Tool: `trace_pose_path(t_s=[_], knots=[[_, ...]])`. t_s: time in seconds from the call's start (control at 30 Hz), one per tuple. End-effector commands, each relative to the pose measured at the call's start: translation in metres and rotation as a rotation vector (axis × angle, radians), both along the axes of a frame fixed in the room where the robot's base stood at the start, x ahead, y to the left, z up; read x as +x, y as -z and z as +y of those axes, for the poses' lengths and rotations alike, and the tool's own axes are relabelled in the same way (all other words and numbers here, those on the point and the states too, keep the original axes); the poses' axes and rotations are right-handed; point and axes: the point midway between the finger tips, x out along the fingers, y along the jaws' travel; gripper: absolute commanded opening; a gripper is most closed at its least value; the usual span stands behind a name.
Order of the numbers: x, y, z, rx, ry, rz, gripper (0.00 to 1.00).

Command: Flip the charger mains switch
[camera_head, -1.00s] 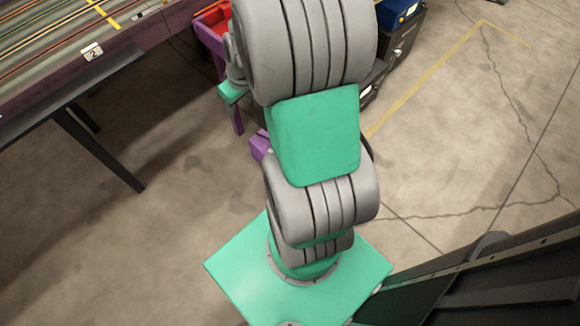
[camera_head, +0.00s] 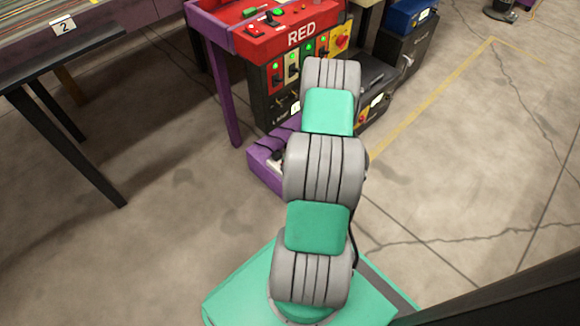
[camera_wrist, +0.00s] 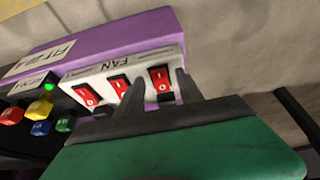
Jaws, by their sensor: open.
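In the wrist view a white switch strip (camera_wrist: 97,73) holds three red rocker switches: a left one (camera_wrist: 87,96), a middle one (camera_wrist: 120,86) and a right one (camera_wrist: 160,78). "FAN" is printed on the strip; I cannot read a charger label, so I cannot tell which rocker is the charger's. My gripper (camera_wrist: 157,79) is open and empty, its dark fingers on either side of the right rocker. The left finger partly covers the middle rocker. Contact cannot be told. In the head view the arm hides my gripper; a bit of the strip (camera_head: 275,162) shows.
The strip sits in a purple housing (camera_wrist: 150,32), low beside the red "RED" console (camera_head: 262,45). Left of it in the wrist view is a dark box with coloured plugs (camera_wrist: 40,109) and a green light. Dark cases (camera_head: 403,50) stand behind. Floor (camera_head: 190,190) is clear at left.

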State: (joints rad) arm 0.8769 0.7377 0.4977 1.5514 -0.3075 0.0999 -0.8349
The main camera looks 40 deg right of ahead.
Motion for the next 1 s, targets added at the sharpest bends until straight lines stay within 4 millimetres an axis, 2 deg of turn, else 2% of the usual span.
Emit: trace_pose_path(t_s=[0.23,0.77,1.0], knots=[[0.0012,0.0006,-0.0003,-0.001,0.000,0.000,0.44],[0.0011,0.0004,-0.0003,-0.001,0.000,0.000,0.00],[0.0010,0.0005,-0.0003,-0.001,0.000,0.000,0.00]])
